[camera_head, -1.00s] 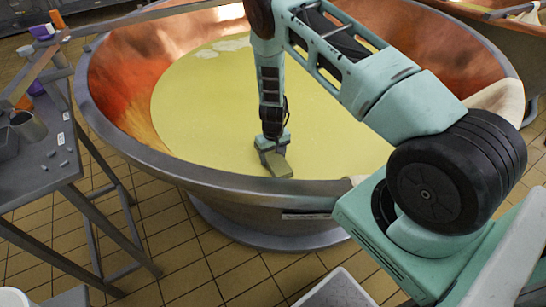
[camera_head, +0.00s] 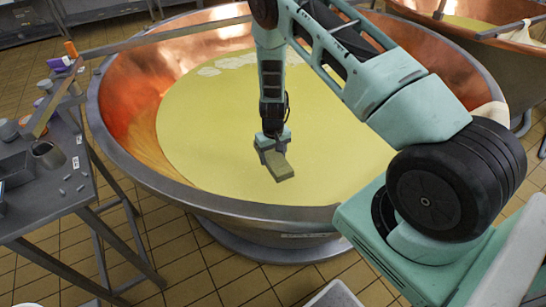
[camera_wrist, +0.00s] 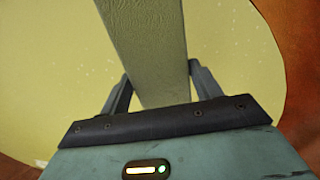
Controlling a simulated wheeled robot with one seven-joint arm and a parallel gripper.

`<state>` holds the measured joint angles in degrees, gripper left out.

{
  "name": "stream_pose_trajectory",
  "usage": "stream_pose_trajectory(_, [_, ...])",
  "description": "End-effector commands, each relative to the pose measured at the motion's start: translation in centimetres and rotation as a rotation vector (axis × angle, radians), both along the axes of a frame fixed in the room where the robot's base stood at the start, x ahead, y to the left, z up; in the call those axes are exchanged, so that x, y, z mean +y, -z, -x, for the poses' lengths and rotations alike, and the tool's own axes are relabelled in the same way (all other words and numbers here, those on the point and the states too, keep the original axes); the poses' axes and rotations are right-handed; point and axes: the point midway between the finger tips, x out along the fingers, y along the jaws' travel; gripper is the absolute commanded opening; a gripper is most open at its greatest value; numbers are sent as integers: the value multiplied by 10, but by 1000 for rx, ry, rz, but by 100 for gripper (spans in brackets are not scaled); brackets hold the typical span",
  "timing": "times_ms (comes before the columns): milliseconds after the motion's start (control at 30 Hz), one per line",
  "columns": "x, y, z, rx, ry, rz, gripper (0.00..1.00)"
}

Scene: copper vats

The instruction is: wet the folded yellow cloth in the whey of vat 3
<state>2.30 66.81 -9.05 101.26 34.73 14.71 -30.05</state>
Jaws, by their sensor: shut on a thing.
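My gripper (camera_head: 270,148) points down over the big copper vat (camera_head: 125,105), inside its near rim. It is shut on a folded cloth (camera_head: 281,170), a flat olive-yellow slab. In the wrist view, the cloth (camera_wrist: 148,45) stretches away from between the two fingers, with pale yellow whey (camera_wrist: 50,60) around it. The whey also fills the vat in the head view (camera_head: 200,130). I cannot tell whether the cloth touches the liquid or hangs just above it. The vat's label is too small to read, so its number is not clear.
White foam patches (camera_head: 228,63) float at the far side. A grey metal table (camera_head: 50,195) with cups and small items stands at the left. Another copper vat (camera_head: 470,22) is at the top right. Tiled floor (camera_head: 180,250) shows in front.

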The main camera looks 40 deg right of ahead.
Motion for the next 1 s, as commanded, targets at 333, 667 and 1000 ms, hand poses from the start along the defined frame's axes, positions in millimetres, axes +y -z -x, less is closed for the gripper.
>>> stream_pose_trajectory(333, [0, -44, 0, -1, 0, 0, 35])
stream_pose_trajectory(667, [0, -81, 0, -2, 0, 0, 35])
stream_pose_trajectory(1000, [0, -119, 0, -1, -1, 0, 35])
